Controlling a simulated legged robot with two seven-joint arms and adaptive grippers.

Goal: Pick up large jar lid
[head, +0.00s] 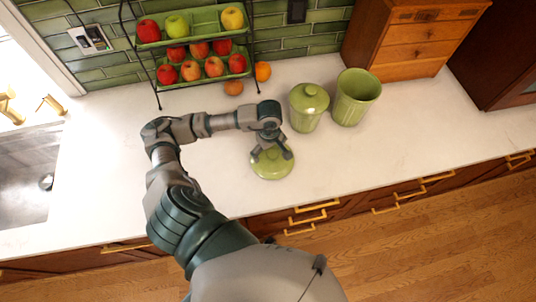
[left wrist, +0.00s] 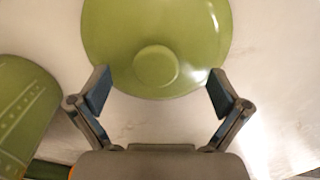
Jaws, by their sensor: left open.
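The large jar lid (head: 272,166) is a round green lid lying on the white counter near its front edge. In the left wrist view the lid (left wrist: 190,30) shows its round knob (left wrist: 156,66) facing the camera. My left gripper (head: 270,153) is above the lid. In the left wrist view my left gripper (left wrist: 157,92) is open, with one finger on each side of the knob and nothing between them clearly gripped. The open green jar (head: 355,97) stands to the right, without a lid. My right gripper is not in view.
A smaller lidded green jar (head: 308,107) stands close beside the open jar and right of my arm. A two-tier fruit rack (head: 196,55) is at the back. A wooden drawer box (head: 410,45) stands back right. A sink (head: 25,170) is at left. The counter's right front is clear.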

